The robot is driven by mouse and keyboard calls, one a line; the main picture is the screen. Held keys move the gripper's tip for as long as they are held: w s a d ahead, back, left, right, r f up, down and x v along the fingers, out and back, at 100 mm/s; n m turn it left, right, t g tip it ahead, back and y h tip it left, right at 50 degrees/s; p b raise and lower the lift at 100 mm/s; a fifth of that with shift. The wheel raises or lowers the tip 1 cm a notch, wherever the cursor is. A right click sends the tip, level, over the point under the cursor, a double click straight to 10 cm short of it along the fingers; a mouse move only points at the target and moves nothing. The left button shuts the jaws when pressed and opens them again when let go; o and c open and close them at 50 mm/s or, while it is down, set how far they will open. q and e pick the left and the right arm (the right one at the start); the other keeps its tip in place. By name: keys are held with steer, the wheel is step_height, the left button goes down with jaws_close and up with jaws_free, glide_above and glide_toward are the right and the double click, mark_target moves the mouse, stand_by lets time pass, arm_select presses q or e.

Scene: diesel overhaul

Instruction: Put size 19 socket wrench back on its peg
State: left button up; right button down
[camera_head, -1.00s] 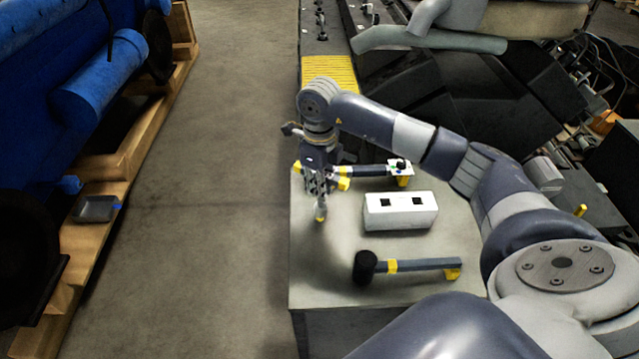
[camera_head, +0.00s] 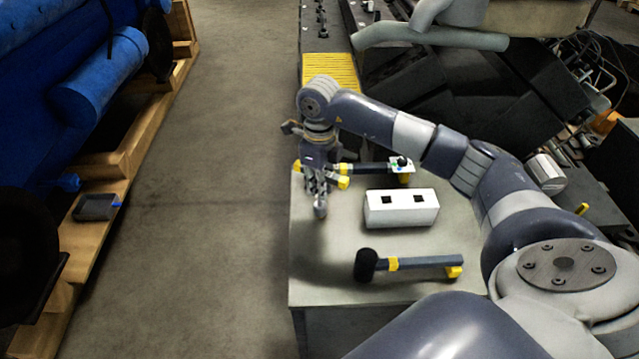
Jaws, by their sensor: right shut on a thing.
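My right gripper (camera_head: 319,207) points down over the left part of the grey bench top (camera_head: 345,290). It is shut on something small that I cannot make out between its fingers. I cannot tell whether its tip touches the bench. No socket wrench can be clearly identified, and no peg can be made out. A dark tool with yellow parts (camera_head: 368,169) lies along the far edge of the bench, partly hidden behind the gripper. My left gripper is not in view.
A white block with two square holes (camera_head: 402,209) stands right of the gripper. A small dark tray (camera_head: 96,207) sits on the wooden pallet at the left. The aisle floor (camera_head: 220,200) is clear.

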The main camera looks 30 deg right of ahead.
steer(key=shift+f+b, duration=0.55)
steer(key=shift+f, duration=0.25)
steer(key=c, duration=1.5)
jaws_free()
steer(key=o, duration=0.6)
steer(key=shift+c, duration=0.2)
steer(key=shift+r, duration=0.1)
steer(key=shift+r+p, duration=2.75)
steer(key=shift+r, duration=1.65)
